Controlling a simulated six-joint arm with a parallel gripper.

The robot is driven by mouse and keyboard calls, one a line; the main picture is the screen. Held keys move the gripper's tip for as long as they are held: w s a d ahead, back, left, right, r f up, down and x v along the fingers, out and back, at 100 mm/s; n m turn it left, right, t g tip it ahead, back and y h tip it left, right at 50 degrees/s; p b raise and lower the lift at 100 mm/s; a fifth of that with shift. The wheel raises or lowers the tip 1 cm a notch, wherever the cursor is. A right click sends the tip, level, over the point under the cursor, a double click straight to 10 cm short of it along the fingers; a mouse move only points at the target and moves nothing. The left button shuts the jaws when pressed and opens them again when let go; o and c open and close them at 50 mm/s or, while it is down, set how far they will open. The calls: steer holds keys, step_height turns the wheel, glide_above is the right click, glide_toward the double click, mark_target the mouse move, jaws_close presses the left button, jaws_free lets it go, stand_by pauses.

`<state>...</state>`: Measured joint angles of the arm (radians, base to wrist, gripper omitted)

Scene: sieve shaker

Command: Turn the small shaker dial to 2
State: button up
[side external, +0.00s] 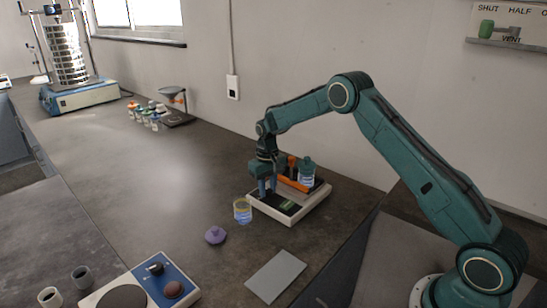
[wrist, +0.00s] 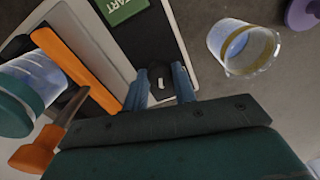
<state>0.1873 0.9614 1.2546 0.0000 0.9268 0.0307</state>
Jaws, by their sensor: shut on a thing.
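The small shaker (side external: 292,216) is a white box with a black top panel, on the bench by the wall. It has a green START label, seen in the wrist view (wrist: 120,8). Its dial (wrist: 157,74), a small black knob with a white mark, sits near the panel edge in the wrist view. My gripper (side external: 267,188) points down at the shaker, its blue fingers on either side of the dial and shut on it (wrist: 160,84). The dial's numbers cannot be made out, and in the side view the fingers hide the knob.
Orange holders and a green-capped bottle (side external: 306,170) are on the shaker beside my gripper. An open jar (side external: 242,211) and a purple lid (side external: 215,235) lie close by. A grey plate (side external: 275,276) and a blue hotplate (side external: 157,282) are nearer the front. The bench's middle left is clear.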

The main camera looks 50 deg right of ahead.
mark_target(268, 190)
steer(key=shift+r, duration=0.15)
steer(key=o, duration=1)
step_height(268, 190, up, 14)
stand_by(0.4)
